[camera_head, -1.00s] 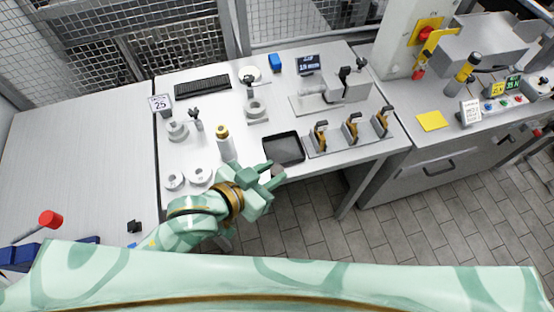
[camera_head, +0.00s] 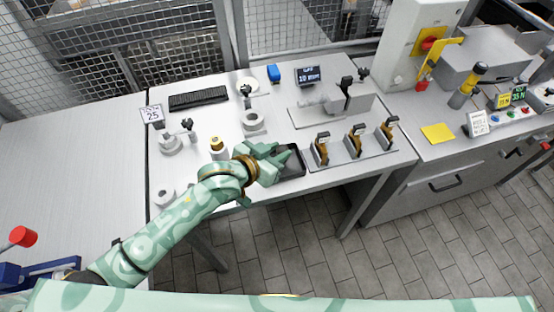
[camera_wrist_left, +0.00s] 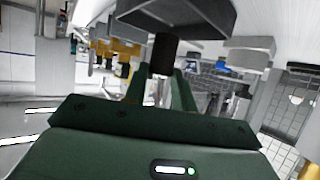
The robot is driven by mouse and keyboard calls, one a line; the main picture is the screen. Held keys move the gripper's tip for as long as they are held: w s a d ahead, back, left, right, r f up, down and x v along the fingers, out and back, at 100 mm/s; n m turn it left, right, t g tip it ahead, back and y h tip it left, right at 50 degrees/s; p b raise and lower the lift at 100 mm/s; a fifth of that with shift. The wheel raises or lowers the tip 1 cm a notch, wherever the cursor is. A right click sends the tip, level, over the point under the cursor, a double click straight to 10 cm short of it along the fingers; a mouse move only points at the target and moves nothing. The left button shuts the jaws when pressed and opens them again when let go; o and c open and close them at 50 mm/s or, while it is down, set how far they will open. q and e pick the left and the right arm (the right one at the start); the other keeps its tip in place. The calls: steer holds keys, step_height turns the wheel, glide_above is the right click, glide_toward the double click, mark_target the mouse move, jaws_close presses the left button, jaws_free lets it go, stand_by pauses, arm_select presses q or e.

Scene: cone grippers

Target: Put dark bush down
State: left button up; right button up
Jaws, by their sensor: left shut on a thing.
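In the left wrist view the dark bush (camera_wrist_left: 164,52) is a short, dark cylinder between my left gripper's (camera_wrist_left: 163,76) two green fingers, which are shut on it. In the head view my left gripper (camera_head: 277,156) is at the left side of the shallow black tray (camera_head: 301,166) and covers part of it; the bush is hidden there. The tray also shows at the top of the left wrist view (camera_wrist_left: 205,14), just beyond the bush. I cannot tell whether the bush touches it. My right gripper is not in view.
Right of the tray stands a rack (camera_head: 345,162) with three upright holders. A brass-topped bottle (camera_head: 217,147) is left of my gripper, and a grey ring fixture (camera_head: 253,122) behind it. The left table (camera_head: 70,180) is largely bare.

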arm_select(q)
step_height(320, 180, down, 4)
steer(key=shift+w+r+b, duration=0.1)
steer(key=shift+r+b, duration=0.1)
steer(key=shift+b, duration=0.5)
steer(key=shift+r, duration=0.1)
steer(key=o, duration=1)
